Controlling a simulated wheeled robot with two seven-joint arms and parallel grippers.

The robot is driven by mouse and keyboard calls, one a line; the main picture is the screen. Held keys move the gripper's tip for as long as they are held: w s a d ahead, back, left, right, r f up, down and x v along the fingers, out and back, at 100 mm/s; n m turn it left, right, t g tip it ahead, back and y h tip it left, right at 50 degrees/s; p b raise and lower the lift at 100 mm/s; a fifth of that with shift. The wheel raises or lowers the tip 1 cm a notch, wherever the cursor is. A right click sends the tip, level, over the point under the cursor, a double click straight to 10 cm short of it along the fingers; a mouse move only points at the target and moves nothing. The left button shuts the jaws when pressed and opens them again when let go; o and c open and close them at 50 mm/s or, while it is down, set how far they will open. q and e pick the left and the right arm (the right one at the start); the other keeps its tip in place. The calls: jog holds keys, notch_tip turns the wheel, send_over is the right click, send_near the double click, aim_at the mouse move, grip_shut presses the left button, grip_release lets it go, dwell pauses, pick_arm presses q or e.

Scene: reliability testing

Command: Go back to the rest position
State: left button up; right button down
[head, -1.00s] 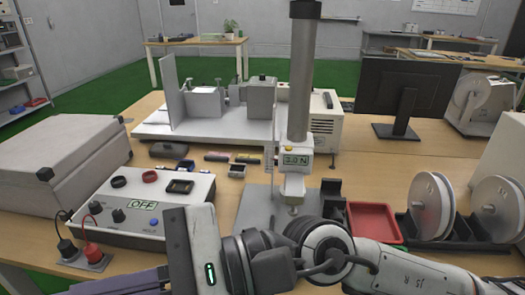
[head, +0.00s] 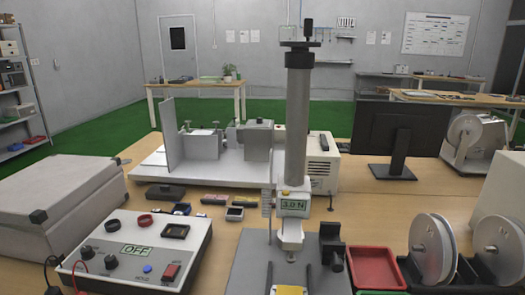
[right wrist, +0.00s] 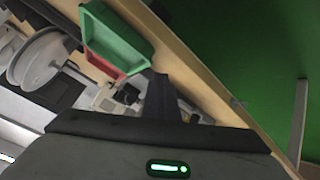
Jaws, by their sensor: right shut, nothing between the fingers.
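No arm or gripper of mine shows in the head view now. In the right wrist view my right gripper (right wrist: 160,98) is a dark shape at the bottom middle, with its fingers together and nothing between them. It hangs near the table edge (right wrist: 205,75), with green floor beyond. My left gripper is in neither view.
The force test stand (head: 298,120) rises mid-table. The control box (head: 135,250) reads OFF. A red tray (head: 376,268) and spools (head: 432,248) stand right. In the right wrist view a green tray (right wrist: 118,38) lies close to the table edge.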

jog(key=s+d+f+m+g, duration=0.25)
jog(key=s+f, duration=0.25)
jog(key=s, duration=0.3)
jog(key=s+d+f+m+g, duration=0.1)
jog(key=s+f+m+g, duration=0.1)
jog(key=s+f+g, duration=0.4)
jog(key=w+a+f+t+y, duration=0.2)
jog(key=a+f+t, duration=0.4)
jog(key=f, duration=0.3)
jog(key=shift+w+f+n+t, duration=0.2)
jog(key=shift+w+n+t, duration=0.15)
jog(key=shift+w+t, duration=0.2)
